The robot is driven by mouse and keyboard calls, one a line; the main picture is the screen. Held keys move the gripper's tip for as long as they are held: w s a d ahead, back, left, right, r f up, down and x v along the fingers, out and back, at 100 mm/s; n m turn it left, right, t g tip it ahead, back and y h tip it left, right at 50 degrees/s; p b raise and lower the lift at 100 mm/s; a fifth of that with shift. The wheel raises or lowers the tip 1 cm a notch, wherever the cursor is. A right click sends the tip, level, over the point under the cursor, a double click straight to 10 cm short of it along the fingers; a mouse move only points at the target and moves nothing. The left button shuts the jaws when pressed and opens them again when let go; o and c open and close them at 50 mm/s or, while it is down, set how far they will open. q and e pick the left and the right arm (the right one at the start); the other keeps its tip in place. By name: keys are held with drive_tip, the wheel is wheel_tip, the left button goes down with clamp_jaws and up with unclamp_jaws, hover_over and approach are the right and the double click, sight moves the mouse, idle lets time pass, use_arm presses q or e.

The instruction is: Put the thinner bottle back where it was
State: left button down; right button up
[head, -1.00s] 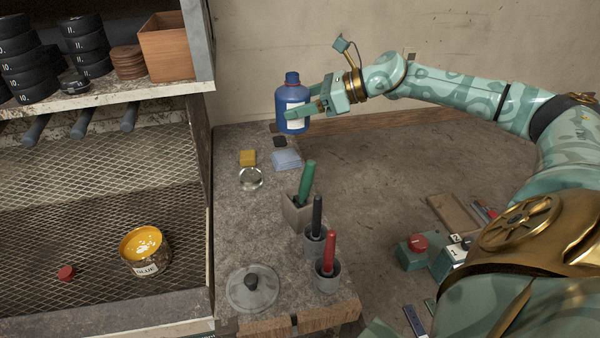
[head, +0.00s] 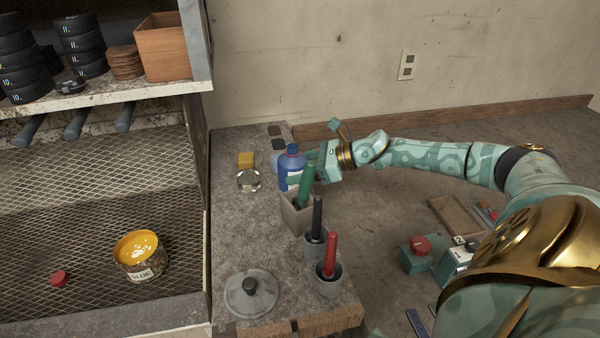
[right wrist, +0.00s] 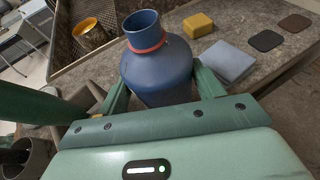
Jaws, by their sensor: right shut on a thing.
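A blue bottle (head: 291,163) with a pale label stands roughly upright at the far part of the narrow bench (head: 232,208), just behind the green-handled tool. It is the only bottle that I see. My right gripper (head: 300,178) comes from the right and is shut on its body. In the right wrist view the bottle (right wrist: 155,68) sits between both fingers, with a reddish ring at its neck. Its base is hidden, so I cannot tell whether it touches the bench. My left gripper is out of view.
Close in front of the bottle are holders with a green tool (head: 306,180), a black tool (head: 317,217) and a red tool (head: 330,252). A glue tin (head: 142,262) stands left.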

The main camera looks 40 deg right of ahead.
drive_tip(key=shift+f, duration=0.65)
drive_tip(key=shift+f, duration=0.1)
drive_tip(key=o, duration=1.1)
drive_tip(key=shift+c, duration=0.2)
